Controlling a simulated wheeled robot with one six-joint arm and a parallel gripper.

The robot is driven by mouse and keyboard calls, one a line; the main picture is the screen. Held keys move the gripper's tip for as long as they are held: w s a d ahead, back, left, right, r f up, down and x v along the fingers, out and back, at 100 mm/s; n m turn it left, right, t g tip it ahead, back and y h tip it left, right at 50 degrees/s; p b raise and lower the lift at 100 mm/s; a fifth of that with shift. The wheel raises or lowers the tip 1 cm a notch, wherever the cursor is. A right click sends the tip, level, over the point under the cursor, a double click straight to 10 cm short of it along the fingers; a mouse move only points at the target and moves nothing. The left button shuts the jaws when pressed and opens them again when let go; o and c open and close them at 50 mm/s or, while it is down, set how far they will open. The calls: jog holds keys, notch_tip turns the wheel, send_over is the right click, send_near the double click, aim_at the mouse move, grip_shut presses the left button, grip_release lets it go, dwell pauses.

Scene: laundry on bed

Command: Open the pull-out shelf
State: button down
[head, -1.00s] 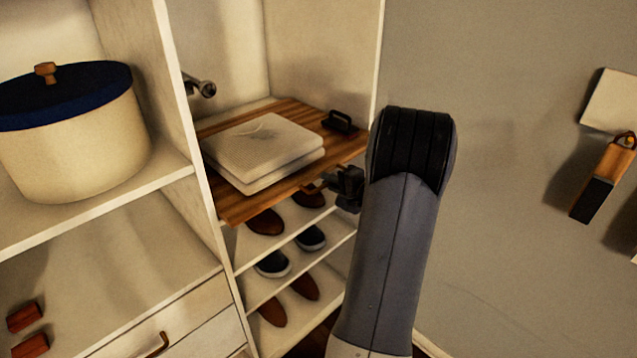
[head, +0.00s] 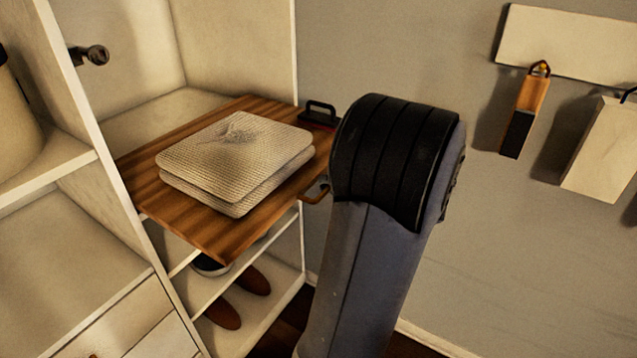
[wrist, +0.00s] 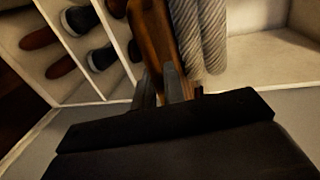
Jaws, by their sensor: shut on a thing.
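The pull-out shelf (head: 215,238) is a striped brown wooden board in the cream cabinet. It juts well out past the cabinet's front edge. Two folded pale cloths (head: 235,160) lie stacked on it. In the wrist view my gripper (wrist: 168,85) is shut at the front edge of the shelf (wrist: 155,35), on the handle, which is mostly hidden there.
Shoes (head: 222,312) sit on lower racks beneath. A drawer front (head: 125,330) is at lower left. A brush-like item (head: 523,115) hangs on the right wall. The floor in front is mostly hidden.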

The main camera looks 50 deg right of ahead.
jog(key=shift+s+f, duration=0.1)
jog(key=shift+s, duration=0.15)
jog(key=c, duration=1.6)
grip_release()
jog(key=shift+o, duration=0.2)
jog(key=v, duration=1)
jog(key=shift+s, duration=0.35)
jog(key=shift+d, duration=0.15)
jog(key=x, duration=1.1)
jog(key=shift+w+r, duration=0.2)
jog(key=shift+s, duration=0.1)
